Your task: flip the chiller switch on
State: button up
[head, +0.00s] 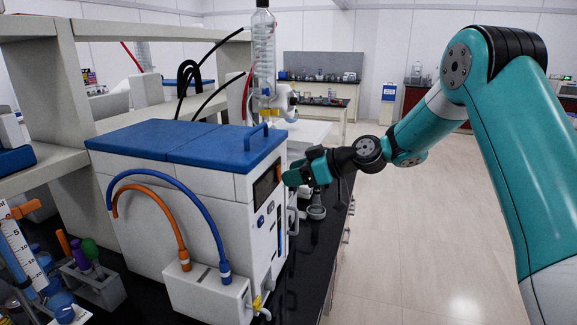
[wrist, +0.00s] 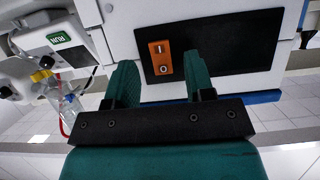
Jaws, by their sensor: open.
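The chiller (head: 190,190) is a white box with a blue lid, standing on the black bench in the head view. Its dark front panel (head: 268,183) faces my gripper; it also fills the upper right of the wrist view (wrist: 225,45). The orange rocker switch (wrist: 160,58) on that panel carries "I" and "O" marks. My gripper (head: 290,175) is at the panel in the head view. In the wrist view its two teal fingers (wrist: 160,80) are apart and empty, with the switch between them, nearer the right finger. Whether a fingertip touches the panel is unclear.
Blue and orange hoses (head: 170,195) loop over the chiller's side. A glass condenser (head: 263,55) stands behind it. A white device with a green "RUN" label (wrist: 59,37) shows at left in the wrist view. Open floor (head: 400,260) lies right of the bench.

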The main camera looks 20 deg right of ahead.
jog(key=shift+x, duration=1)
jog(key=shift+c, duration=0.2)
grip_shut()
jog(key=t+y+b, duration=0.1)
jog(key=b, duration=0.4)
jog(key=t+y+b, duration=0.1)
jog(key=b, duration=0.4)
jog(key=shift+f+y, duration=0.25)
jog(key=shift+y, duration=0.05)
